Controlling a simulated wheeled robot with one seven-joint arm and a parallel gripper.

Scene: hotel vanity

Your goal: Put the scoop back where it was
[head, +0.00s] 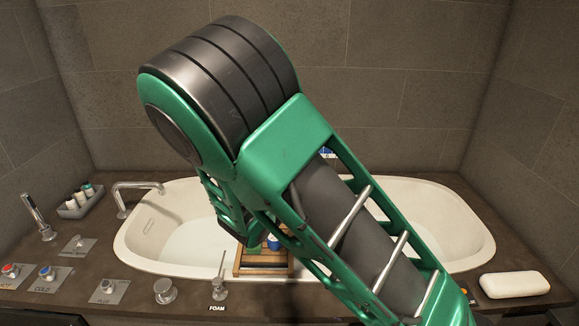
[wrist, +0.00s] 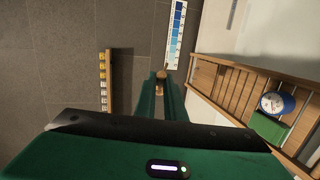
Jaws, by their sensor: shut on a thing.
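In the wrist view my gripper (wrist: 161,76) points away from the camera with its two green fingers close together. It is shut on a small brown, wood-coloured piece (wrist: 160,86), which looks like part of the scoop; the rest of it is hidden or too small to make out. In the head view my own arm covers the middle of the picture and hides the gripper and the scoop. A slatted wooden tray (wrist: 232,86) lies to the right of the fingers in the wrist view, apart from them. It also shows across the tub in the head view (head: 262,271).
A blue graded strip (wrist: 175,35) is beyond the fingertips. A wooden strip with yellow pieces (wrist: 107,82) is at left.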

